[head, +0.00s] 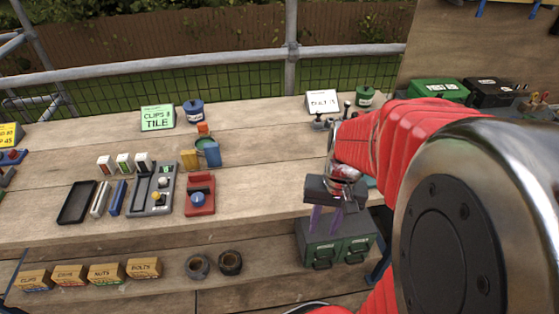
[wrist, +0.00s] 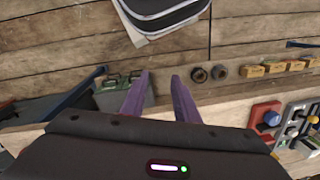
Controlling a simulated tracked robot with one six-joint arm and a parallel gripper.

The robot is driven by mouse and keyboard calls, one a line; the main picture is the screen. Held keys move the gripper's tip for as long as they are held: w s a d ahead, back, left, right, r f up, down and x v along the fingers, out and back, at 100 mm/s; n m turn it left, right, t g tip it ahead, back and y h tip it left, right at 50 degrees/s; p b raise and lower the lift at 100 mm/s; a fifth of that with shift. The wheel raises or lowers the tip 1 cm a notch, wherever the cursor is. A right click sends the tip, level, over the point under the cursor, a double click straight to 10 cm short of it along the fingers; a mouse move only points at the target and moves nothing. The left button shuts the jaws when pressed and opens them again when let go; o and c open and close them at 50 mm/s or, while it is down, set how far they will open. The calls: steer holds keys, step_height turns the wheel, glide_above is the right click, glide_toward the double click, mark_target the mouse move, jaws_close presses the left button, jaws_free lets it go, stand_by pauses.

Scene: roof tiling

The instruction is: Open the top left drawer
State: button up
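A dark green-grey drawer cabinet (head: 306,243) stands on the lower shelf in the head view, with drawer fronts side by side. The left drawer's handle (head: 322,265) and the right drawer's handle (head: 355,259) show on the front. Both fronts look shut. In the wrist view the cabinet (wrist: 107,101) is partly hidden just left of the fingers. My gripper (head: 326,222) is above and in front of the cabinet in the head view, overlapping its upper part. Its purple fingers (wrist: 162,84) are apart, with nothing between them. I cannot tell whether they touch the cabinet.
The wooden bench (head: 248,160) above holds a red device (head: 200,195), a grey tray (head: 152,190) and colored blocks. On the lower shelf are two dark round cups (head: 230,262) and several labeled bins (head: 107,273).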

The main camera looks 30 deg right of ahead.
steer(key=s+d+f+m+t+y, duration=0.2)
steer(key=d+f+m+t+y, duration=0.15)
steer(key=f, duration=0.95)
steer(key=s+d+f+m+t+y, duration=0.25)
steer(key=f+m+t, duration=0.2)
steer(key=f, duration=0.85)
steer(key=s+d+f+m+t+y, duration=0.25)
steer(key=f+m, duration=0.25)
steer(key=f, duration=0.8)
steer(key=w+d+f+n+t+h, duration=0.1)
steer(key=w+d+f+t+h, duration=0.1)
steer(key=d+f+t+h, duration=0.3)
steer(key=d+f+h, duration=0.3)
steer(key=shift+w+n, duration=0.15)
steer(key=shift+n, duration=0.25)
steer(key=shift+w+y, duration=0.1)
steer(key=shift+y, duration=0.15)
steer(key=x, duration=1.3)
steer(key=shift+w+f, duration=0.15)
steer(key=shift+w, duration=0.15)
